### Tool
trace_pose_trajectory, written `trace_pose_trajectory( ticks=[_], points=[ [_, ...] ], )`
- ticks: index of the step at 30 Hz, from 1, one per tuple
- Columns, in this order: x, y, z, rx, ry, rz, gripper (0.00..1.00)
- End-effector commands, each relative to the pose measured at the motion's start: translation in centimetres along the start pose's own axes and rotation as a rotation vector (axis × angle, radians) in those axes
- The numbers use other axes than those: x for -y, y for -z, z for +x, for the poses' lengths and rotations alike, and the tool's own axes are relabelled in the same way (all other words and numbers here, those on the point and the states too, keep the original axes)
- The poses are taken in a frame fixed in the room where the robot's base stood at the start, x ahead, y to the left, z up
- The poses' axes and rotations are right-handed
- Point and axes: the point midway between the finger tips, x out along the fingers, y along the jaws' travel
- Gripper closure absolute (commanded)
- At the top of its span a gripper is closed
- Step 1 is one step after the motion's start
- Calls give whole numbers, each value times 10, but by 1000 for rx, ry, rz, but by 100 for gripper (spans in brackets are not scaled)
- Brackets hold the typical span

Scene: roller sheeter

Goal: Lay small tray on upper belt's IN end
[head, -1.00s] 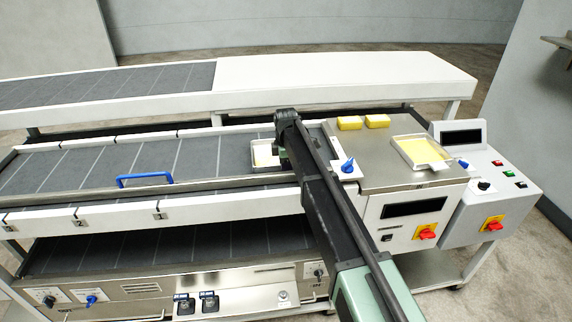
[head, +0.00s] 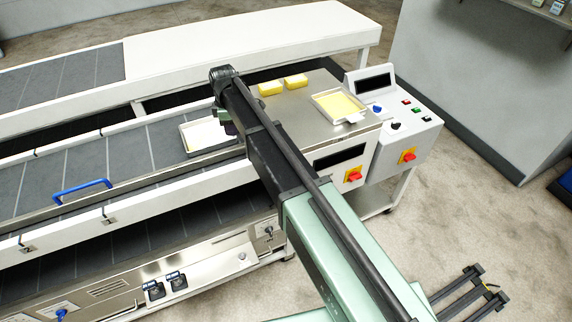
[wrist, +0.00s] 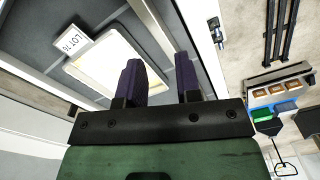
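The small tray (head: 184,137), shallow and metal-rimmed with a pale inside, lies on the dark upper belt (head: 112,158) at its right end, beside the machine housing. It also shows in the wrist view (wrist: 76,68), with a white tag reading LOT 16 (wrist: 74,40) at one edge. My gripper (head: 226,122) is at the tray's right side, partly hidden by my arm. In the wrist view its two dark fingers (wrist: 159,72) stand apart with a clear gap. The left finger overlaps the tray's edge in the picture; I cannot tell whether it touches.
A control box (head: 395,112) stands at right. A blue handle (head: 82,188) rises along the belt's front. A white cover (head: 250,45) lies behind.

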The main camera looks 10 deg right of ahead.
Motion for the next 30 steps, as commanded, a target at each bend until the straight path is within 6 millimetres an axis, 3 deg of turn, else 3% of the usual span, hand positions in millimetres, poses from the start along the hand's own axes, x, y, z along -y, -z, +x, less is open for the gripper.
trace_pose_trajectory(
  ticks=[1, 4, 7, 10, 12, 20, 23, 27, 30],
  points=[
    [51, -47, 0, 1, 1, 183, 68],
    [137, -123, -1, 2, 2, 653, 68],
    [211, -176, -1, 3, 2, 1070, 68],
    [254, -201, -1, 4, 2, 1336, 68],
    [263, -208, -1, 4, 2, 1420, 68],
    [260, -207, 1, 5, 2, 1436, 68],
    [259, -207, 27, 5, 2, 1435, 68],
    [259, -207, 81, 5, 2, 1433, 68],
    [259, -207, 90, 5, 2, 1433, 68]
  ],
)
